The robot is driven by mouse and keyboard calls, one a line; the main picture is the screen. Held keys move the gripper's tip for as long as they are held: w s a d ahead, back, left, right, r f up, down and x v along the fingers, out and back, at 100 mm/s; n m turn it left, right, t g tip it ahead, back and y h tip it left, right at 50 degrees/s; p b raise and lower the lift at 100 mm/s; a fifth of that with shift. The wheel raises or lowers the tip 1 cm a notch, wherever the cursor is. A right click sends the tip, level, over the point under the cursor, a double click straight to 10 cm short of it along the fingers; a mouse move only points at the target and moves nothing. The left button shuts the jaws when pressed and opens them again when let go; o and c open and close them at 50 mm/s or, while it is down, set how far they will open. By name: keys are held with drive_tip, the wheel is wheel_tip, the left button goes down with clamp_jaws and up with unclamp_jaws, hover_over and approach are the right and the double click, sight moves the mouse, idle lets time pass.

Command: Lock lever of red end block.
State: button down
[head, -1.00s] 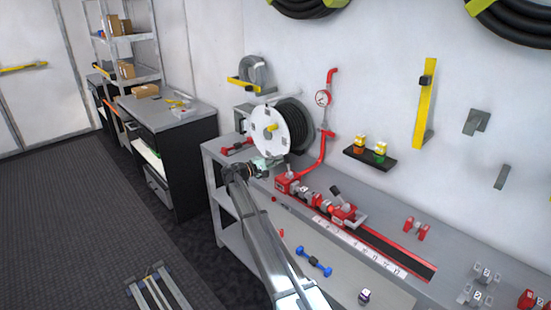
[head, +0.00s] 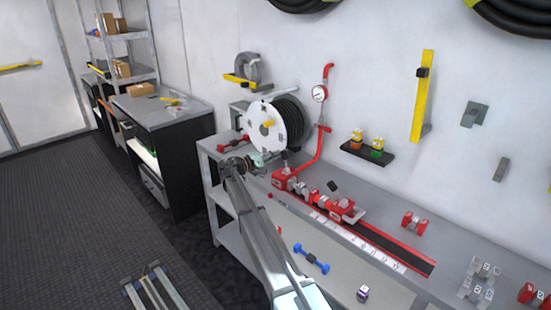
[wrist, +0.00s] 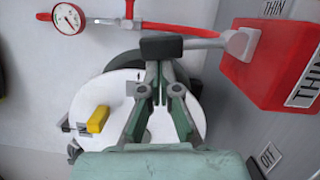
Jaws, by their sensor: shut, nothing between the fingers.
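The red end block (wrist: 270,62), marked THIN, fills the right of the wrist view. Its grey lever (wrist: 195,43) sticks out to the left and ends in a black handle (wrist: 161,47). My gripper (wrist: 163,70) is shut and empty, its fingertips together just below the handle in the picture; I cannot tell whether they touch it. In the head view, the red end block (head: 281,180) sits at the left end of the rail. My gripper (head: 262,161) is beside it, and its lever is hard to make out there.
A second red block (head: 343,209) with a raised black-tipped lever (head: 333,186) sits farther right on the rail (head: 395,246). A white hose reel (head: 270,127), red pipe (head: 320,150) and gauge (head: 320,94) stand close behind my gripper. Blue-ended part (head: 311,259) lies on the lower shelf.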

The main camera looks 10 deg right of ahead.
drive_tip(key=s+m+b, duration=0.1)
drive_tip(key=b, duration=0.1)
drive_tip(key=d+m+b, duration=0.1)
drive_tip(key=b, duration=0.2)
drive_tip(key=shift+s+m+y, duration=0.3)
drive_tip(key=shift+s, duration=0.05)
drive_tip(key=s+m+b, duration=0.1)
drive_tip(key=b, duration=0.1)
drive_tip(key=s+d+m+b, duration=0.1)
drive_tip(key=m+b, duration=0.1)
drive_tip(key=b, duration=0.1)
drive_tip(key=shift+d+r+y+b, duration=0.2)
drive_tip(key=shift+y+b, duration=0.1)
drive_tip(key=shift+y, duration=0.1)
drive_tip(key=m+b, duration=0.1)
drive_tip(key=b, duration=0.1)
drive_tip(key=s+d+m+b, duration=0.1)
drive_tip(key=shift+s+m+y+b, duration=0.25)
drive_tip(key=shift+m+y+b, duration=0.05)
drive_tip(key=shift+y+b, duration=0.1)
drive_tip(key=m+b, duration=0.1)
drive_tip(key=s+d+m+b, duration=0.1)
drive_tip(key=b, duration=0.1)
drive_tip(key=shift+s+f+y, duration=0.25)
drive_tip(key=shift+y, duration=0.15)
drive_tip(key=shift+s+d, duration=0.1)
drive_tip(key=shift+d, duration=0.1)
drive_tip(key=shift+s+d+f+b, duration=0.1)
drive_tip(key=shift+s+b, duration=0.1)
drive_tip(key=shift+b, duration=0.2)
